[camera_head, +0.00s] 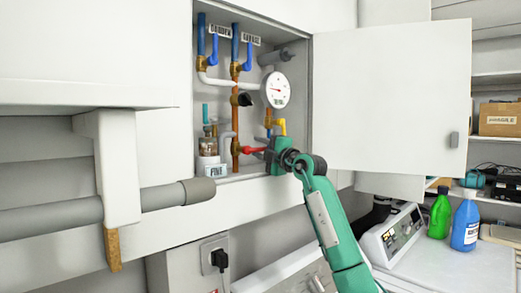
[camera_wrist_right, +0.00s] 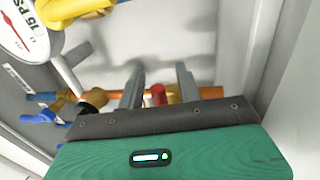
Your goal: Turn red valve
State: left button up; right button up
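The red valve handle (camera_head: 253,150) sticks out to the left of my right gripper, low inside the open wall cabinet. In the right wrist view a red part of the valve (camera_wrist_right: 157,95) shows between the two fingers of my right gripper (camera_wrist_right: 159,84). The fingers are apart, with a gap on each side of the red part. In the head view my green right gripper (camera_head: 272,152) reaches into the cabinet and hides part of the valve and its pipe. My left gripper is not in view.
Copper pipes (camera_head: 235,120), a round gauge (camera_head: 277,90) and a yellow handle (camera_head: 281,127) crowd the cabinet near my gripper. The open cabinet door (camera_head: 392,97) stands to the right. Green (camera_head: 440,213) and blue (camera_head: 466,222) bottles stand on the counter at lower right.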

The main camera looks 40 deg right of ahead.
jog(key=shift+s+f, duration=0.2)
jog(key=shift+s, duration=0.15)
jog(key=b+v, duration=0.5)
jog(key=v, duration=0.7)
jog(key=shift+s, duration=0.4)
jog(key=shift+d, duration=0.15)
